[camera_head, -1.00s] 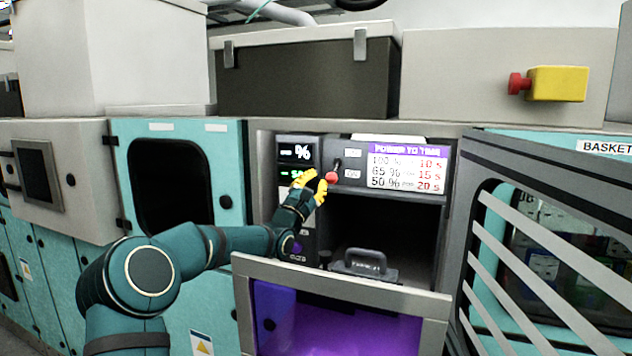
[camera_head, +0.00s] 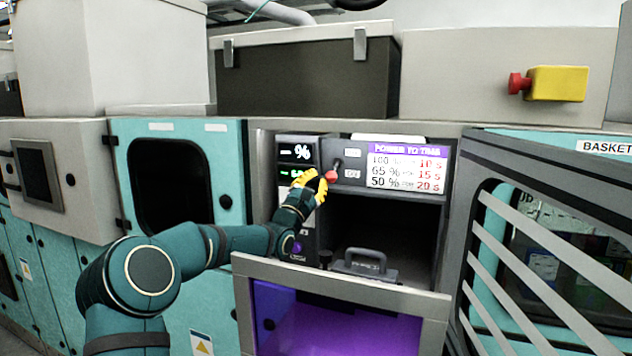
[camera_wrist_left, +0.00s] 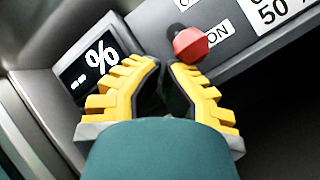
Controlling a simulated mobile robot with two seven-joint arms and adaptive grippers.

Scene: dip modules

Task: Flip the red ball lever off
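The red ball lever (camera_head: 332,176) sits on the grey panel inside the machine, left of the power-to-time sign. In the left wrist view its red ball (camera_wrist_left: 191,44) hangs down beside the ON label (camera_wrist_left: 217,33). A second label above is cut off by the frame edge. My left gripper (camera_head: 320,177) has yellow fingers and is just left of the ball. In the left wrist view its fingertips (camera_wrist_left: 165,64) stand slightly apart with a narrow empty gap, below and left of the ball. I see no clear contact with the ball. My right gripper is not in view.
A percent display (camera_head: 298,153) is close left of the fingers. Below are a grey handle (camera_head: 365,263) and an open purple-lit front door (camera_head: 340,270). A slatted basket door (camera_head: 520,250) stands at the right. A yellow box with a red button (camera_head: 556,83) is above right.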

